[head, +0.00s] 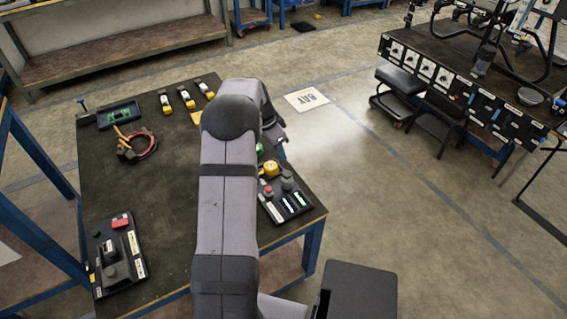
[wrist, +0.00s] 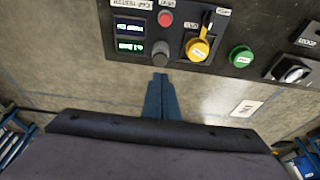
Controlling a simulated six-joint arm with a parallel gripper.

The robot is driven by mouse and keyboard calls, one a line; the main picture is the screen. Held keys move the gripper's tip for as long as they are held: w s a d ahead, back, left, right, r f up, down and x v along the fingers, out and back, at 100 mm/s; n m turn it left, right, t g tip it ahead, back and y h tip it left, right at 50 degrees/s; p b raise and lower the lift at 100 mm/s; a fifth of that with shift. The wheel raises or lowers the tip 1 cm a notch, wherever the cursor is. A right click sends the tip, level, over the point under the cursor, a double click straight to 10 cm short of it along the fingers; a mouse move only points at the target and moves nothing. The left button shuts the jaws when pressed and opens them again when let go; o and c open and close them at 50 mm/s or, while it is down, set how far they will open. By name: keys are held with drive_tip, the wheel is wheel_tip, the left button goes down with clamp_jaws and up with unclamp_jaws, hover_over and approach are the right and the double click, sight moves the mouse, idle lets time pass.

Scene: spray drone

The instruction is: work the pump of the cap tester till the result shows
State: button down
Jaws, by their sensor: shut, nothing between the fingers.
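The cap tester (wrist: 147,14) is at the top of the wrist view, with two small lit displays, a red button (wrist: 166,19) and a grey round knob (wrist: 165,47). The upper display (wrist: 130,27) shows pale text and the lower display (wrist: 130,46) green text, both too small to read surely. Which part is the pump I cannot tell. In the head view the tester (head: 275,212) lies at the table's right edge. My gripper (wrist: 160,78) is shut and empty, its tips just below the grey knob in the picture; contact is unclear. My arm hides it in the head view.
On the table (head: 160,210) are a cable coil (head: 137,146), a dark tray (head: 118,115) and another control board (head: 119,252). The table's middle left is clear.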

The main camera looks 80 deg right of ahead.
drive_tip(key=shift+v, duration=2.2)
